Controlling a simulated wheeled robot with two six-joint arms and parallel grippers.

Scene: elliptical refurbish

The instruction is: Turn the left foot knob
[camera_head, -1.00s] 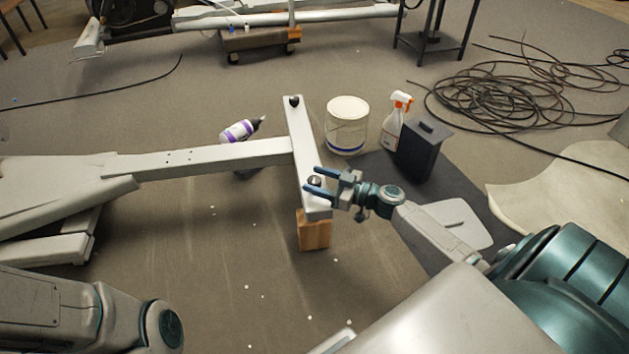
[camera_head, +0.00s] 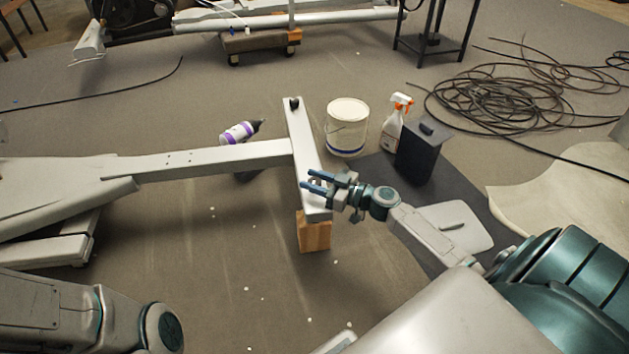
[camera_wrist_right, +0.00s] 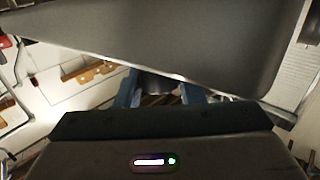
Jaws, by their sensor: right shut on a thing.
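The grey foot crossbar (camera_head: 302,150) lies at the end of a long pale beam, with a dark foot knob (camera_head: 294,103) at its far end. My right gripper (camera_head: 307,181) is at the crossbar's near end, fingers pointing left, shut on the near foot knob. In the head view the fingers mostly hide this knob. In the right wrist view, a dark rounded piece of the near knob (camera_wrist_right: 160,86) shows between the blue fingers, below the broad grey crossbar. My left arm shows at the lower left of the head view; its gripper is out of view.
A wooden block (camera_head: 313,232) supports the crossbar's near end. A white bucket (camera_head: 347,128), a spray bottle (camera_head: 394,122) and a black bin (camera_head: 419,153) stand to the right. A purple-labelled bottle (camera_head: 238,132) is behind the beam. Coiled cable (camera_head: 490,95) lies at the upper right.

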